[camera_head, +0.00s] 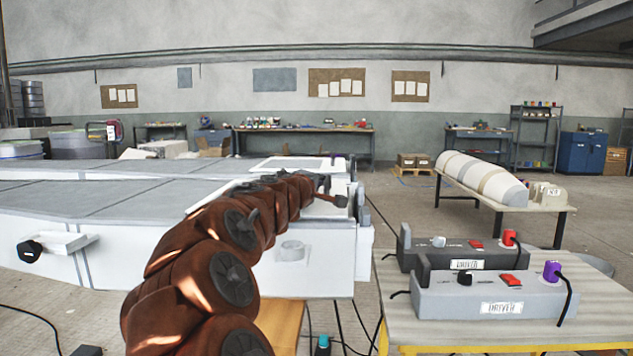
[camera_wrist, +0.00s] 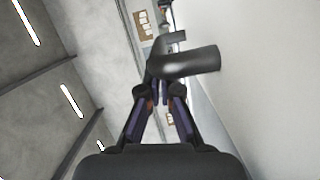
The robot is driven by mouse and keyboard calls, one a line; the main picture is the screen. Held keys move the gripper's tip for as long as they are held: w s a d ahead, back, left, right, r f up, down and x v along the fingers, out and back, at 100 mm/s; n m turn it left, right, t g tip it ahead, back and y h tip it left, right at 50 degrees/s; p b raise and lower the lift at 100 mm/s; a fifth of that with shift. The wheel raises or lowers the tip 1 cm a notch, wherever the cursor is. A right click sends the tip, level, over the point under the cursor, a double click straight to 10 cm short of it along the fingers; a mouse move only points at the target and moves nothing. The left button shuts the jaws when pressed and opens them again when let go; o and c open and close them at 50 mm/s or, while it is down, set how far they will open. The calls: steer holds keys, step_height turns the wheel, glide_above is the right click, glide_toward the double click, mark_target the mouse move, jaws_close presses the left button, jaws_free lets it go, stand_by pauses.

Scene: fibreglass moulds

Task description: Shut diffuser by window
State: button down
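A dark grey bent handle (camera_wrist: 190,62) lies right at my gripper's fingertips in the wrist view, beside a pale surface on the right. My gripper (camera_wrist: 159,88) has its two purple-padded fingers close together there; whether they touch or hold the handle I cannot tell. In the head view my brown arm reaches over the end of a large grey-white mould (camera_head: 120,192), and a dark rod with a knob (camera_head: 340,200) shows beyond my wrist. Fingertips are not clear there. No part is plainly recognisable as the diffuser, and no window shows.
A bench (camera_head: 400,325) with two driver boxes (camera_head: 490,300) stands close on the right. Cables hang below the mould.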

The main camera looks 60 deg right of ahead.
steer(key=w+a, duration=0.1)
steer(key=w, duration=0.1)
steer(key=w+a+r, duration=0.1)
steer(key=shift+w+a+p, duration=0.1)
steer(key=shift+w+p, duration=0.25)
steer(key=p+v, duration=0.1)
steer(key=v, duration=0.7)
steer(key=shift+v, duration=0.75)
steer(key=shift+s+f, duration=0.1)
